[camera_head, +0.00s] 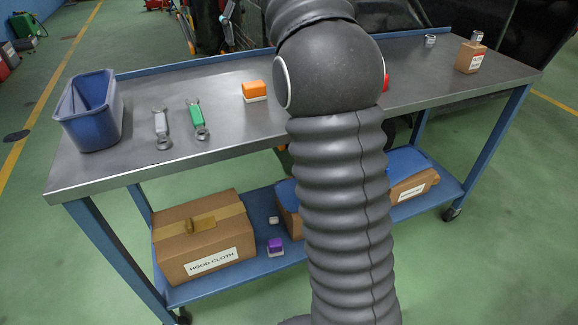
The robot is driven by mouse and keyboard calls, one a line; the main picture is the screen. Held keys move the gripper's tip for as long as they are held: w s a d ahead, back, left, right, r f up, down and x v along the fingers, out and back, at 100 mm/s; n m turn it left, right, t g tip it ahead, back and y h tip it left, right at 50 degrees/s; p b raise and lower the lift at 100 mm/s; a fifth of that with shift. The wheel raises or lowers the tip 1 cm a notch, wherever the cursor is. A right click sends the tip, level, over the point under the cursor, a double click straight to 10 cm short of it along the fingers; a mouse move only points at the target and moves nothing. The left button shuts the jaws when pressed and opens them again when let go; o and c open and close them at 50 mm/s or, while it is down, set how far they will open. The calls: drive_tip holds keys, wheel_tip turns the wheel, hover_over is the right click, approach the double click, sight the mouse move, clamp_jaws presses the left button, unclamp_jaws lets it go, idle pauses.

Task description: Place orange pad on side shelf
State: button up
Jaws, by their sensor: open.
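The orange pad (254,90), an orange block with a white base, lies on the grey top of a blue-framed cart (226,132). It sits left of my dark ribbed arm, near the middle of the tabletop. My arm rises through the centre of the picture and covers part of the cart. My gripper cannot be made out in this view. The cart has a blue lower shelf (282,263); I cannot tell which surface is the side shelf.
On the top are a blue bin (90,110), two wrenches, one grey (161,128) and one green (198,119), and a small cardboard box (470,56). The lower shelf holds a HOOD CLOTH box (205,238) and a purple pad (275,245).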

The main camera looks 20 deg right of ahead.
drive_tip(key=s+a+f+t, duration=0.1)
drive_tip(key=s+f, duration=0.4)
drive_tip(key=s, duration=0.6)
drive_tip(key=s+a+f+t, duration=0.1)
drive_tip(key=s+f+t, duration=0.2)
drive_tip(key=s+f, duration=0.3)
drive_tip(key=s, duration=0.5)
drive_tip(key=shift+s+a+f, duration=0.15)
drive_tip(key=shift+a+f, duration=0.1)
drive_tip(key=shift+a, duration=0.1)
drive_tip(key=shift+t, duration=0.7)
drive_tip(key=s+f, duration=0.2)
drive_tip(key=f, duration=0.1)
drive_tip(key=s+f, duration=0.5)
drive_tip(key=f, duration=0.1)
drive_tip(key=shift+s+a+f, duration=0.2)
drive_tip(key=shift+a+f, duration=0.05)
drive_tip(key=shift+f, duration=0.05)
drive_tip(key=shift+c, duration=1.1)
drive_tip(key=shift+s+f, duration=0.1)
drive_tip(key=shift+f, duration=0.1)
drive_tip(key=c, duration=0.4)
drive_tip(key=shift+d, duration=0.15)
drive_tip(key=shift+c, duration=0.2)
